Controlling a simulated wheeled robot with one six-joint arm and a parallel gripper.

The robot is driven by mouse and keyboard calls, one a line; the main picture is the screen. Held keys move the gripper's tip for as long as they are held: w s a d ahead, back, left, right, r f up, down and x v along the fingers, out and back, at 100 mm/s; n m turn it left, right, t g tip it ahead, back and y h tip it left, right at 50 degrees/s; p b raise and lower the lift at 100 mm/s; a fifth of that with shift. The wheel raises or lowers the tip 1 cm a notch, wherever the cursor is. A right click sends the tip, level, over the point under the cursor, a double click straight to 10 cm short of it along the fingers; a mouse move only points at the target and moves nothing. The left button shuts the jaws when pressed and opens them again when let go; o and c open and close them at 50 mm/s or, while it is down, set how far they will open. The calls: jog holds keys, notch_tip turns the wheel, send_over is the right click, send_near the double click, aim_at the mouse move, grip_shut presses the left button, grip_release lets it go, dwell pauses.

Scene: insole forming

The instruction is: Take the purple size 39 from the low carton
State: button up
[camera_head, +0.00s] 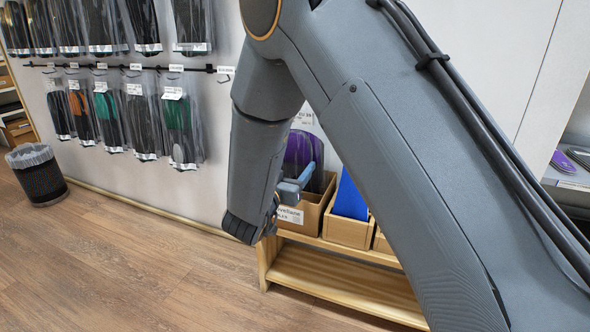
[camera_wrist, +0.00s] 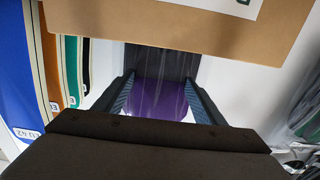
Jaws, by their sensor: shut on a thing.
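The purple insole pack (camera_head: 303,148) stands upright in clear wrapping, at the low carton (camera_head: 312,211) on the wooden shelf in the head view. My gripper (camera_head: 300,183) is at the front of the pack, above the carton's front label. In the wrist view the purple pack (camera_wrist: 160,98) lies between the two blue-padded fingers of my gripper (camera_wrist: 163,90), which are shut on it. My arm hides part of the carton and the pack's left side.
A carton with a blue insert (camera_head: 350,196) stands just right. Wrapped insoles (camera_head: 180,125) hang on wall rails at left, with a waste bin (camera_head: 36,172) below. In the wrist view, cardboard (camera_wrist: 180,28) crosses the top and coloured insoles, one marked EU 42 (camera_wrist: 18,80), stand left.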

aim_at(297, 126)
notch_tip(297, 126, up, 11)
jog(key=p, duration=0.5)
jog(key=shift+f, duration=0.15)
jog(key=p+v, duration=0.5)
jog(key=v, duration=1.3)
